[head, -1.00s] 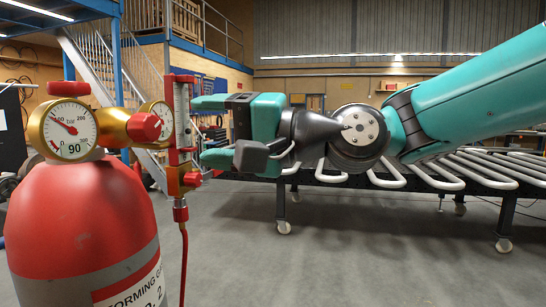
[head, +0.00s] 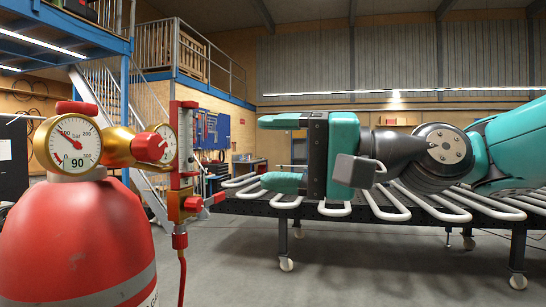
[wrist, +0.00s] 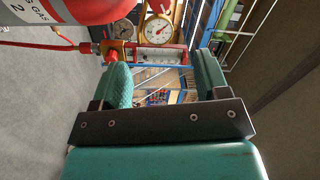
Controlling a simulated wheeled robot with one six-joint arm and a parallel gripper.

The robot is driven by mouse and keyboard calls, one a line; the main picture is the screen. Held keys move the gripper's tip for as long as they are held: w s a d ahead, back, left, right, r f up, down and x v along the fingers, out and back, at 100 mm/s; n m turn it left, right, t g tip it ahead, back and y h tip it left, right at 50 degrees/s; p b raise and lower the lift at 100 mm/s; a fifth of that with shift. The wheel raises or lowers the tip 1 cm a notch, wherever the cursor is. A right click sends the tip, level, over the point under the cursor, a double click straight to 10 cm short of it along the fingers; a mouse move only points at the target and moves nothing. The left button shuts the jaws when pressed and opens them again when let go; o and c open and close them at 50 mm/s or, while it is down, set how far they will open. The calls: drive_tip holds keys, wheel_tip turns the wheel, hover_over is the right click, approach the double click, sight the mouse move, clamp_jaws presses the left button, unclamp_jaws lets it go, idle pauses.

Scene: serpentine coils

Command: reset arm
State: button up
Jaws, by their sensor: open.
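My gripper (head: 283,152) is teal and black and hangs in the air in the middle of the head view. Its two fingers point left and stand wide apart with nothing between them. In the wrist view my gripper (wrist: 162,80) also shows both fingers apart, with the flowmeter beyond their tips. The red gas cylinder (head: 78,235) stands upright at the left of the head view. It carries a gold regulator with gauges (head: 73,144) and a red flowmeter (head: 184,150). A clear gap lies between my fingertips and the flowmeter.
A dark wheeled table (head: 330,207) with white serpentine coils (head: 390,210) stands behind my gripper. A red hose (head: 183,275) hangs from the flowmeter. A blue-framed metal staircase (head: 120,105) is at the back left. The grey floor (head: 345,265) in front of the table is open.

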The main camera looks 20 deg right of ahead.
drive_tip(key=s+a+f+n+g+h, duration=0.2)
drive_tip(key=f+n+g, duration=0.1)
drive_tip(key=f, duration=0.4)
drive_tip(key=s+a+f+n+g+h, duration=0.1)
drive_tip(key=a+f+n+g+h, duration=0.15)
drive_tip(key=f, duration=0.55)
drive_tip(key=s+d+f+n+g+h, duration=0.3)
drive_tip(key=s+f+n+g+h, duration=0.2)
drive_tip(key=s+f, duration=0.3)
wheel_tip(320, 180, down, 4)
drive_tip(key=shift+s+r+n+h, duration=0.15)
drive_tip(key=shift+s+n+h, duration=0.15)
drive_tip(key=shift+n+h, duration=0.2)
drive_tip(key=shift+a+g, duration=0.1)
drive_tip(key=shift+g, duration=0.15)
idle(1.7)
